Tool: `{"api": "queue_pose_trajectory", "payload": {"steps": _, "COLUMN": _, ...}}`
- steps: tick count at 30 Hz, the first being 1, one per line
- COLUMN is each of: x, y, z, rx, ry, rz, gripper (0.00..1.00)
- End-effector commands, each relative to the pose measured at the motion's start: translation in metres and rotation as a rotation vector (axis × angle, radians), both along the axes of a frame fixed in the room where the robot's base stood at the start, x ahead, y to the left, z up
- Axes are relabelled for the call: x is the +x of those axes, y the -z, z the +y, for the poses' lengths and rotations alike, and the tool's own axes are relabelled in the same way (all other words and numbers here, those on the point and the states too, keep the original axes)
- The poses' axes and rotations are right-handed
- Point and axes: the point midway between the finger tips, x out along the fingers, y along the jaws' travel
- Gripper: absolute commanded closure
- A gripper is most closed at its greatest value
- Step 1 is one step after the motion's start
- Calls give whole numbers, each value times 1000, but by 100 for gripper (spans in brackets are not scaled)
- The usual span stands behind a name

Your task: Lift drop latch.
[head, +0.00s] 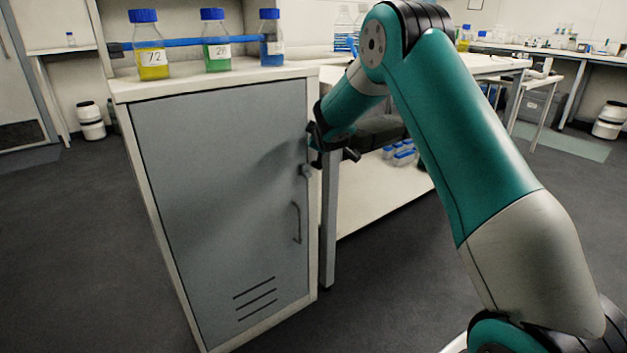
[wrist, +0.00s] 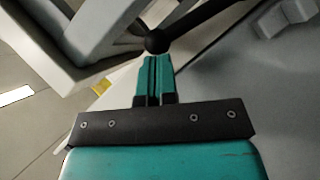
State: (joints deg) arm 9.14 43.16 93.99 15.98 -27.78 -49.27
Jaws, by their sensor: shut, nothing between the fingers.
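A grey cabinet door (head: 215,190) is closed in the head view. In the wrist view a dark rod ending in a round ball knob (wrist: 157,41) runs up to the right; it looks like the latch's lever. My gripper (wrist: 154,62) is shut and empty, its teal fingertips just below the ball; I cannot tell whether they touch it. In the head view my gripper (head: 317,140) is at the door's upper right edge, partly hidden by my own arm and wrist. A small grey fitting (head: 306,171) sits below it on the door edge.
A curved handle (head: 297,223) is lower on the door. A white bench (head: 375,200) adjoins on the right. The floor in front is clear.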

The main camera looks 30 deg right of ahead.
Motion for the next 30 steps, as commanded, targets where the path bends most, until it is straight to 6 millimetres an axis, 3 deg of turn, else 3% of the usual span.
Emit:
{"api": "queue_pose_trajectory", "payload": {"steps": 6, "x": 5, "y": -1, "z": 13, "rx": 31, "ry": -17, "rz": 2, "gripper": 100}}
{"api": "queue_pose_trajectory", "payload": {"steps": 21, "x": 5, "y": -1, "z": 12, "rx": 32, "ry": -15, "rz": 3, "gripper": 100}}
{"api": "queue_pose_trajectory", "payload": {"steps": 30, "x": -9, "y": -28, "z": 42, "rx": 34, "ry": -12, "rz": 2, "gripper": 100}}
